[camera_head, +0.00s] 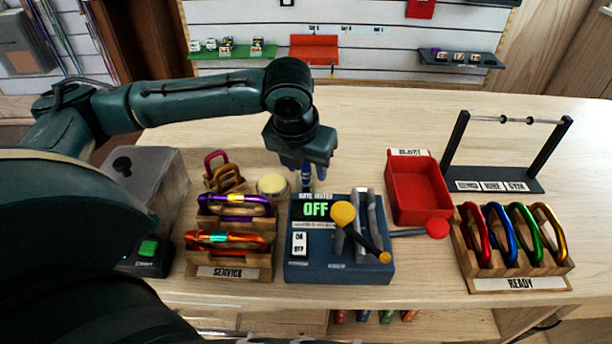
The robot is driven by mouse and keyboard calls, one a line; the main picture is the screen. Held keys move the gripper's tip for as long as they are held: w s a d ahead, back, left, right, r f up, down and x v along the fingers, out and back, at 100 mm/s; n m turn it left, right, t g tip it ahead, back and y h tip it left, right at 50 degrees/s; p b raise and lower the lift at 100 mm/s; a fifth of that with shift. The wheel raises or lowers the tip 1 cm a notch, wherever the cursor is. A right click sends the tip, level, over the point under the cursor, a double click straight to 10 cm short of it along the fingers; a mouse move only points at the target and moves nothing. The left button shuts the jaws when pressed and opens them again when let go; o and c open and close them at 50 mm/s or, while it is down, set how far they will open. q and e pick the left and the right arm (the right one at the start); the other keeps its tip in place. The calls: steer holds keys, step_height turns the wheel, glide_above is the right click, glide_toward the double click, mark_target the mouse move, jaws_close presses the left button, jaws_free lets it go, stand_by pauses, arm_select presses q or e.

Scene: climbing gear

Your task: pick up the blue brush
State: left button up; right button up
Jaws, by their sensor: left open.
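The blue brush (306,180) appears as a small dark-blue upright piece just behind the blue gate tester. My left gripper (307,167) points down right above and around it, its jaws open. The upper part of the brush is hidden by the gripper, and I cannot tell whether the fingers touch it. My right gripper is not in view.
A round tin (272,186) sits close left of the brush. The gate tester (340,272) reads OFF. Carabiners fill the SERVICE rack (230,272) and the READY rack (520,284). A red tray (417,213) stands right. The table behind is clear.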

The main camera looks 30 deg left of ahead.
arm_select(q)
jaws_close()
stand_by(0.4)
step_height(320, 180, up, 10)
steer(key=shift+r+p, duration=0.1)
steer(key=shift+p, duration=0.4)
